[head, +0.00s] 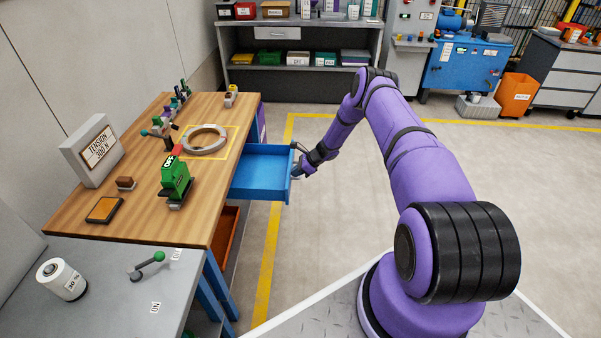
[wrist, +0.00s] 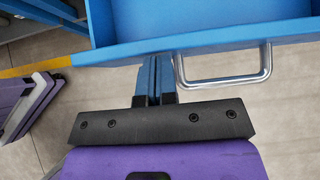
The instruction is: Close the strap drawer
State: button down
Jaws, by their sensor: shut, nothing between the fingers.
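The strap drawer (head: 262,174) is a blue, open-topped drawer pulled out from under the wooden workbench (head: 130,190), and its inside looks empty. In the wrist view its front panel (wrist: 210,40) runs across the top, with a metal bar handle (wrist: 222,80) on it. My gripper (head: 297,168) is at the drawer's front in the head view. In the wrist view my gripper (wrist: 154,62) has its fingers shut together, just left of the handle and close to the front panel. The handle is not between the fingers. I cannot tell whether the fingertips touch the panel.
On the bench are a green tool (head: 175,180), a ring-shaped coil (head: 202,140) and a tension display (head: 92,150). An orange drawer (head: 224,235) shows below the blue one. A grey table (head: 110,290) stands in front. The floor right of the drawer is clear around my arm.

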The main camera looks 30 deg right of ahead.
jog(key=shift+a, duration=0.15)
jog(key=w+a, duration=0.4)
jog(key=a, duration=0.2)
jog(key=w+a, duration=0.4)
jog(key=a, duration=0.1)
jog(key=w+a, duration=0.4)
jog(key=a, duration=0.2)
jog(key=shift+w+a, duration=0.1)
jog(key=shift+a, duration=0.25)
jog(key=s+d+f+v, duration=0.1)
jog(key=f+v, duration=0.1)
jog(key=v, duration=1.1)
jog(key=shift+d, duration=0.35)
